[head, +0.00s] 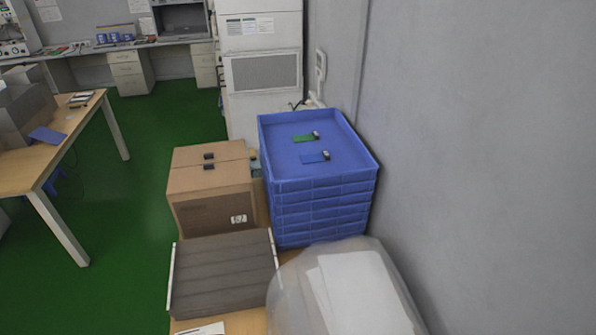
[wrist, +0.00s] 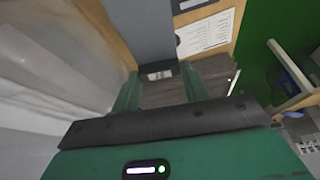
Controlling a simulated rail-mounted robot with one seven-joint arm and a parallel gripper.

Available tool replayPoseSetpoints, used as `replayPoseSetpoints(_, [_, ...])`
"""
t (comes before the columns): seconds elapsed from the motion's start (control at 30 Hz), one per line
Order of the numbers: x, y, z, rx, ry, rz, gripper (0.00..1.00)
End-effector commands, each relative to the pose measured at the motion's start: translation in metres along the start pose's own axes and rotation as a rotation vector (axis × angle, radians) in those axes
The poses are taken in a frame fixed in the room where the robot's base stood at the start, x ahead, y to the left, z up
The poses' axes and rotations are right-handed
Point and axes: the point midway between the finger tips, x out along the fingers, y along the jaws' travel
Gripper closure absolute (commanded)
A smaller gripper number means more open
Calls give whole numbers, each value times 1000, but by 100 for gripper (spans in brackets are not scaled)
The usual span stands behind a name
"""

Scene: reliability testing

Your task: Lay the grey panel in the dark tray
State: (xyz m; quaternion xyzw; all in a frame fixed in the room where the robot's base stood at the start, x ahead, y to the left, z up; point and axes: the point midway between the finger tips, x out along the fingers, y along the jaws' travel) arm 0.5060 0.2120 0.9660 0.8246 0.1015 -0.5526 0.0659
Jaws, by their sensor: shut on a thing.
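In the wrist view my gripper (wrist: 159,70) has its two green fingers shut on the grey panel (wrist: 145,32). The panel reaches from between the fingers to the top edge of that view. Its near end is dark with a pale label. The dark tray (head: 222,272), ribbed and with light side rails, lies on the wooden table in the head view and looks empty. It also shows beyond the fingers in the wrist view (wrist: 215,72), partly hidden by them. My gripper is not in the head view. The height of the panel above the tray cannot be told.
A cardboard box (head: 210,188) and stacked blue trays (head: 318,185) stand behind the dark tray. A translucent bulging cover (head: 345,290) is close on its right. A white sheet (head: 203,328) lies in front. A grey wall is on the right; green floor (head: 140,180) is open on the left.

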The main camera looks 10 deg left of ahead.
Motion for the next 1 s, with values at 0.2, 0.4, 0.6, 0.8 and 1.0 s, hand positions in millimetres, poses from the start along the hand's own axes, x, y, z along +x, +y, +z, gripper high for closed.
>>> replayPoseSetpoints(0.2, [-58, 100, -8, 112, 4, 45, 77])
replayPoseSetpoints(0.4, [-101, 161, 2, 178, 4, 73, 77])
replayPoseSetpoints(0.6, [-133, 200, 15, 223, 5, 95, 77])
replayPoseSetpoints(0.8, [-156, 202, 11, 223, 0, 96, 77])
replayPoseSetpoints(1.0, [-181, 201, 4, 224, 0, 97, 77])
